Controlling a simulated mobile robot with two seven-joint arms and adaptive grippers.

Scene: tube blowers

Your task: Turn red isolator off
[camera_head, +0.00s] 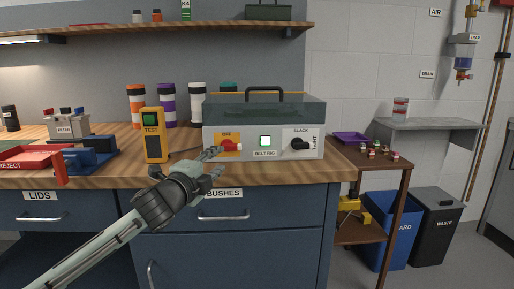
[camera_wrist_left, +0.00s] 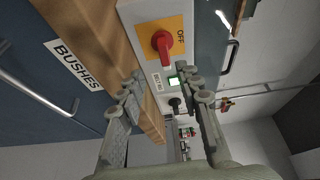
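The red isolator (camera_head: 230,146) is a red rotary handle on a yellow plate at the left of the grey belt rig box's front. Its handle lies about level, with the word OFF above it on the plate. In the left wrist view the red isolator (camera_wrist_left: 162,44) shows beyond the fingers, near the top. My left gripper (camera_head: 216,160) is just in front of and slightly below the handle. In the left wrist view its two fingers (camera_wrist_left: 160,75) stand apart with nothing between them, seemingly clear of the handle. My right gripper is in neither view.
A black slack knob (camera_head: 301,145) and a lit green square (camera_head: 265,141) sit right of the isolator. A yellow tester (camera_head: 154,136) stands left of the box on the wooden bench. The bench's front edge (camera_head: 280,172) runs just below the box.

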